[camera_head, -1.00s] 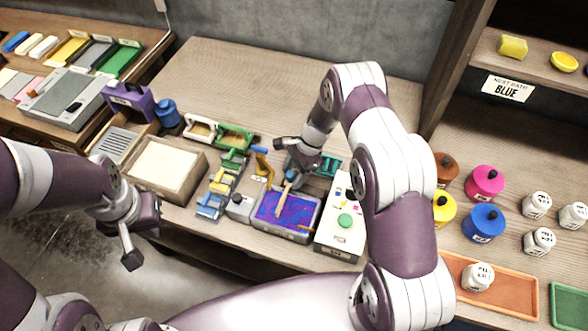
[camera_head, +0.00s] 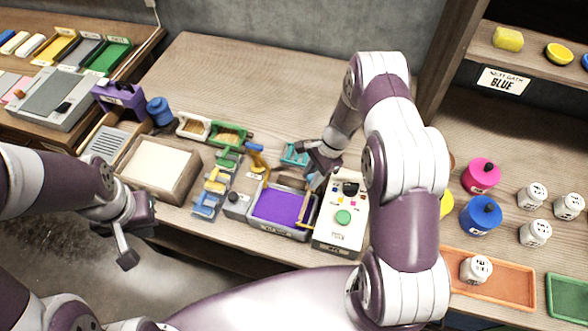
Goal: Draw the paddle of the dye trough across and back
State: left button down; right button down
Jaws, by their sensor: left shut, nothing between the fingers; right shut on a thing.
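The dye trough (camera_head: 267,234) is a grey tray on the table holding purple liquid that looks even in colour. The paddle (camera_head: 306,213) is a thin wooden piece standing at the right end of the trough, its lower end at the liquid. My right gripper (camera_head: 314,182) is shut on the paddle's upper part, above the trough's back right corner; the fingers are partly hidden by the wrist. My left gripper (camera_head: 127,258) is shut and empty, low at the left, in front of the table edge and away from the trough.
A white control box with a green button (camera_head: 344,217) stands close to the trough's right. A yellow-handled tool (camera_head: 257,157) and coloured racks (camera_head: 212,187) are on its left. A cream-filled wooden tray (camera_head: 158,165) lies further left. The back of the table is clear.

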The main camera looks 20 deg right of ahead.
jog(key=shift+d+r, duration=0.3)
jog(key=shift+d, duration=0.45)
jog(key=shift+s+d, duration=0.1)
pick_arm(q)
jog(key=shift+w+a, duration=0.1)
jog(key=shift+a, duration=0.1)
pick_arm(e)
jog(key=c, duration=1.1)
grip_release()
jog(key=shift+o, duration=1.2)
jog(key=shift+s+d, duration=0.1)
jog(key=shift+s, duration=0.05)
pick_arm(q)
jog(key=shift+d, duration=0.3)
pick_arm(e)
jog(key=shift+s+f, duration=0.1)
jog(key=shift+s, duration=0.05)
